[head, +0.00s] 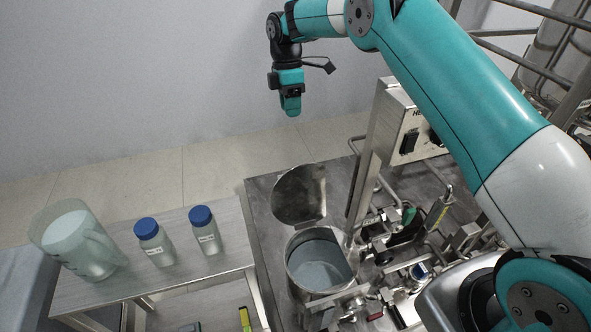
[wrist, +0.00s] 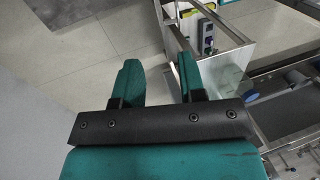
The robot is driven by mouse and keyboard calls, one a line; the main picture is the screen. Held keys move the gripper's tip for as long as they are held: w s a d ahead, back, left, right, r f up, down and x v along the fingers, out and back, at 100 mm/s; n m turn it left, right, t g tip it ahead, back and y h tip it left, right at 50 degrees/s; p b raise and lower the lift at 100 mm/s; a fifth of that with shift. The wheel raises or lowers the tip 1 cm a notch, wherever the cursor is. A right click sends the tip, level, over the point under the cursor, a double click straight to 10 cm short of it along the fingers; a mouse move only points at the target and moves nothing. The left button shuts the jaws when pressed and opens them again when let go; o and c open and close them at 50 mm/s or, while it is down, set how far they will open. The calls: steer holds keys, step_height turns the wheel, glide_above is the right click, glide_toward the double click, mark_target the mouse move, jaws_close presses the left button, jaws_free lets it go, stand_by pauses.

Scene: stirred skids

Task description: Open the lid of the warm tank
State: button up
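A round steel tank (head: 292,276) stands on the skid, its mouth open and grey liquid (head: 320,268) inside. Its round metal lid (head: 300,194) is raised at the far side of the mouth, tilted back from it. No label naming this tank as the warm one is readable. My gripper (head: 291,108) hangs in the air well above and behind the lid, near the wall, apart from it. In the wrist view my gripper (wrist: 157,62) shows two green fingers spread apart with nothing between them. The lid is not clearly seen in that view.
A steel post with a control box (head: 408,128) rises right of the lid. Pipes and valves (head: 405,240) crowd the tank's right side. A side table (head: 180,284) at left holds a clear jug (head: 75,240) and two blue-capped bottles (head: 153,242) (head: 205,230). The air around my gripper is clear.

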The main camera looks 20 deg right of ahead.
steer(key=x, duration=0.2)
steer(key=b, duration=0.2)
glide_toward(296, 195)
steer(key=w+f, duration=0.1)
steer(key=w+d+f, duration=0.1)
steer(key=w+f, duration=0.1)
steer(key=f, duration=0.1)
steer(key=shift+d+f, duration=0.1)
steer(key=shift+d, duration=0.2)
jaws_close()
